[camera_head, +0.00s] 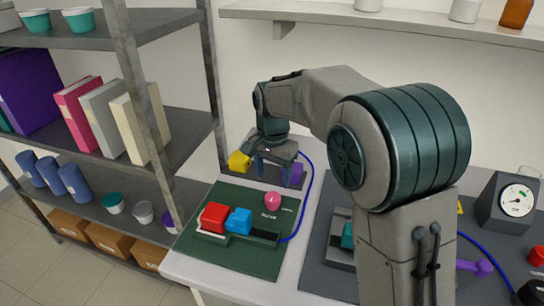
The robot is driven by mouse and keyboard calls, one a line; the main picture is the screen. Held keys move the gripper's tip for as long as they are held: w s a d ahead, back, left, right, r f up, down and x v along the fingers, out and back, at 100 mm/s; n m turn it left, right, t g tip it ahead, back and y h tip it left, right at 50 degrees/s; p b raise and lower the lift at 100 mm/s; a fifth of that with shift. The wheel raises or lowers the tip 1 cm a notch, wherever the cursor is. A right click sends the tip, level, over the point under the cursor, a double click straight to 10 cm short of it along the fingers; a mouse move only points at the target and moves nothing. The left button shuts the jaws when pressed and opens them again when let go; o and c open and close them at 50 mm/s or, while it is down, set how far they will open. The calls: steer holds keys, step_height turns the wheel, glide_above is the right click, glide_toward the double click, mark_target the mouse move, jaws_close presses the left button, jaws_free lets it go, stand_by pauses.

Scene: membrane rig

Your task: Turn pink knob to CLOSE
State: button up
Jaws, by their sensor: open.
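The pink knob (273,201) sits on the dark green panel (255,259), near its middle, with small white lettering beside and below it. The lettering is too small to read surely. My gripper (271,172) hangs beyond the knob at the panel's far end, pointing down, open, and apart from the knob. Its fingers are small and partly hard to make out. A yellow block-like part (239,162) is left of the gripper and a purple part (293,174) is right of it.
A red block (214,217) and a blue block (239,220) sit on the panel's near left. A blue cable runs along its right side. A second grey panel (318,276) with a gauge (516,201) lies right. A metal shelf (135,80) stands close on the left.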

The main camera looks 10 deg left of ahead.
step_height(320, 180, up, 6)
steer(key=shift+r, duration=0.25)
